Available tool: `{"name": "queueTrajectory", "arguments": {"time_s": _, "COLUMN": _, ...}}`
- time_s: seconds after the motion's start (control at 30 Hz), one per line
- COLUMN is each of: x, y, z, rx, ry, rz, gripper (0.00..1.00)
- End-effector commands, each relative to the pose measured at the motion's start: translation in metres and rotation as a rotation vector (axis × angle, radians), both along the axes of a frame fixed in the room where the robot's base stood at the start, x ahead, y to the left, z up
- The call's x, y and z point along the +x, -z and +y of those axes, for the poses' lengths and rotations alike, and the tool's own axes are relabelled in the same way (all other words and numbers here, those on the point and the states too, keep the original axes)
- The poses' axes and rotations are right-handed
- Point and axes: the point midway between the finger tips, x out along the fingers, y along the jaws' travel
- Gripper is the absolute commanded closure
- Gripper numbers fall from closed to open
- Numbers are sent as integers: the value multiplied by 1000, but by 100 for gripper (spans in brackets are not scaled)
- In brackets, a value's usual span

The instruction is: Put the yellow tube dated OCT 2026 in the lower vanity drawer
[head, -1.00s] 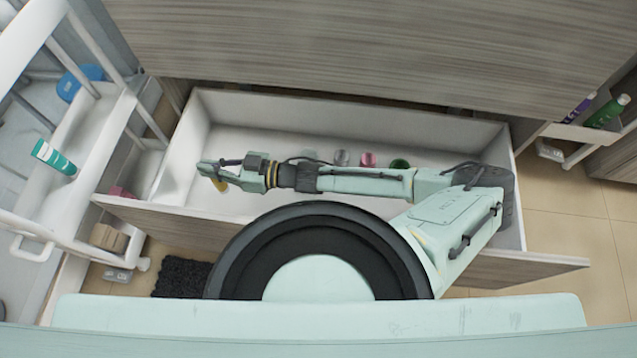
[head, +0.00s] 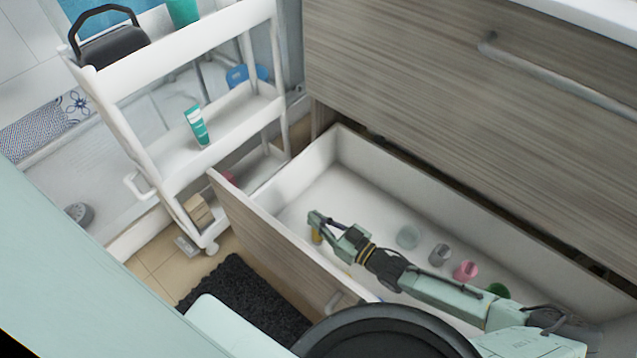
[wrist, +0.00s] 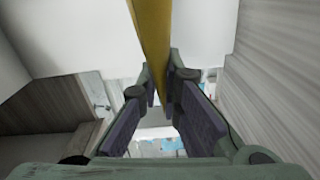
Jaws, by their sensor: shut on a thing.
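The yellow tube (wrist: 152,35) is between the fingers of my gripper (wrist: 160,95) in the wrist view, and my gripper is shut on it. No date on it can be read. In the head view my gripper (head: 316,222) is over the left end of the open lower drawer (head: 325,190), and a small part of the yellow tube (head: 316,237) shows just below the fingers. I cannot tell whether the tube touches the drawer floor.
In the drawer are a clear round item (head: 408,237), a grey cup (head: 439,254), a pink cup (head: 465,271) and a green item (head: 498,290). A white cart (head: 225,113) with a teal tube (head: 196,125) stands left. The closed upper drawer front (head: 450,100) rises behind.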

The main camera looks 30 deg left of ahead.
Motion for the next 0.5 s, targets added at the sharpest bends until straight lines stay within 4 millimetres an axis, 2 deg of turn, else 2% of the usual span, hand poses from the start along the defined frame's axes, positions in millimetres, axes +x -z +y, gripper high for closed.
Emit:
{"name": "queueTrajectory", "arguments": {"time_s": 0.33, "x": 0, "y": 4, "z": 0, "rx": 2, "ry": 1, "rz": 0, "gripper": 100}}
{"name": "queueTrajectory", "arguments": {"time_s": 0.37, "x": 0, "y": 3, "z": 0, "rx": 1, "ry": 0, "rz": 0, "gripper": 92}}
{"name": "queueTrajectory", "arguments": {"time_s": 0.5, "x": 0, "y": 3, "z": 0, "rx": 1, "ry": 0, "rz": 0, "gripper": 83}}
